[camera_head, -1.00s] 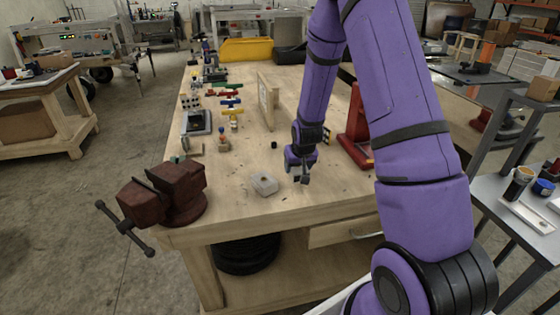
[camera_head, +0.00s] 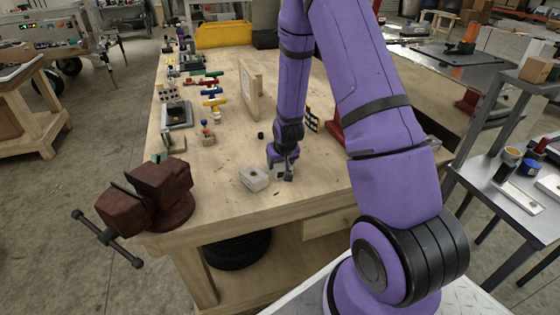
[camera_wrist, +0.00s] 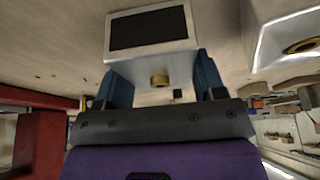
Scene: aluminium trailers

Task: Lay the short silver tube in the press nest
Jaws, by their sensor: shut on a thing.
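My gripper (camera_head: 284,174) is low over the front part of the workbench, just right of a pale block (camera_head: 255,178) with a round hole in its top. In the wrist view my gripper (camera_wrist: 164,88) is shut on a pale squarish piece (camera_wrist: 152,68) with a black panel and a small brass round part. I cannot make out a silver tube shape. The pale block with a brass-rimmed hole (camera_wrist: 280,42) shows at the upper right of the wrist view, apart from the held piece. I cannot tell whether this block is the press nest.
A rusty red vise (camera_head: 150,195) stands at the bench's front left corner. An upright wooden board (camera_head: 250,90) and small coloured parts (camera_head: 212,92) are behind. A red stand (camera_head: 335,128) is partly hidden by my arm. The bench around the pale block is mostly clear.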

